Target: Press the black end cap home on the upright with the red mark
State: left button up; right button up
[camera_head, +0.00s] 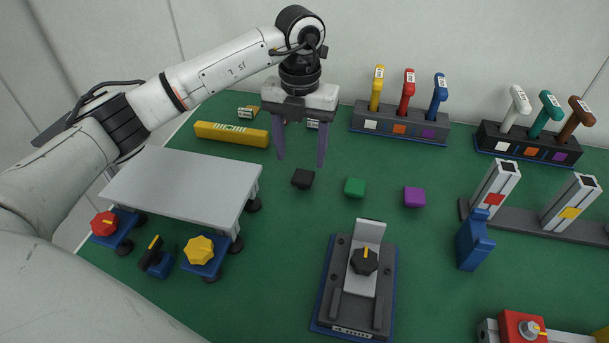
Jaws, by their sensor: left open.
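The black end cap (303,179) lies on the green table top, left of a green cap (355,187) and a purple cap (414,197). The upright with the red mark (496,187) is a silver profile standing on a dark base rail at the right. A second upright, with a yellow mark (571,203), stands to its right on the same rail. My left gripper (301,162) points down above and behind the black cap, fingers apart, with nothing seen between them. My right gripper is not in view.
A blue block-like object (474,240) stands just in front of the red-marked upright. A dark fixture with a black knob (364,261) stands at front centre. Two racks of coloured handles (398,124) (527,143) line the back. A grey raised plate (183,184) is at left.

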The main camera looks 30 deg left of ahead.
aim_at(303, 174)
pick_arm(q)
jog(key=shift+w+d+f+p, duration=0.1)
jog(key=shift+d+f+p, duration=0.05)
jog(key=shift+f, duration=1.25)
jog(key=shift+d+f+p, duration=0.1)
jog(key=shift+f+p, duration=0.05)
jog(key=shift+f, duration=1.2)
jog(key=c, duration=1.1)
